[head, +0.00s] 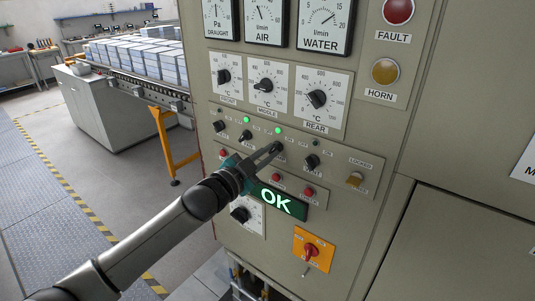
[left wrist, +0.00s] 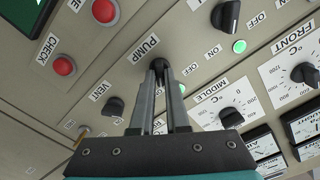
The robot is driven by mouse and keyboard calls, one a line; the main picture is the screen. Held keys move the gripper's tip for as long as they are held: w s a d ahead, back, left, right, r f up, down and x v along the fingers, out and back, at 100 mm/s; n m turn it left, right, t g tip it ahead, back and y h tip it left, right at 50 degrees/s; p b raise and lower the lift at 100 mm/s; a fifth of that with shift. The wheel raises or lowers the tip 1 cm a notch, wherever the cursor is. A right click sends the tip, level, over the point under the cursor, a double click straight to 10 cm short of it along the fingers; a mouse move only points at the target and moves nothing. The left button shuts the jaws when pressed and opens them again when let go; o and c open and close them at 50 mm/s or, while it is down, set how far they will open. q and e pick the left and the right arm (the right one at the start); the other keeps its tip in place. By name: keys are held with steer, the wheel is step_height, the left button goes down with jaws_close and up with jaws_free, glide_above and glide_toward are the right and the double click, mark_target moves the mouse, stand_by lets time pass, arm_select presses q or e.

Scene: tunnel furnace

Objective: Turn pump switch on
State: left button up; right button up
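The pump switch (head: 279,146) is a black rotary knob on the grey control panel, in the row below the temperature dials. In the left wrist view it is the black knob (left wrist: 160,64) beside the PUMP label. My left gripper (head: 274,149) reaches up to it from the lower left. In the left wrist view its narrow fingers (left wrist: 160,72) are close together, with their tips on the knob, and partly hide it. A green lamp (head: 278,130) is lit just above the knob in the head view. My right gripper is in neither view.
The vent knob (head: 312,162) is close on the right, another black knob (head: 245,136) on the left. Red buttons (head: 308,192) and a green OK display (head: 277,201) lie below. An orange plate with a red switch (head: 311,250) is lower down. Open floor lies left.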

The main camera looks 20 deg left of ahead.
arm_select(q)
steer(key=o, duration=0.4)
steer(key=shift+b+v, duration=0.8)
steer(key=shift+v, duration=6.85)
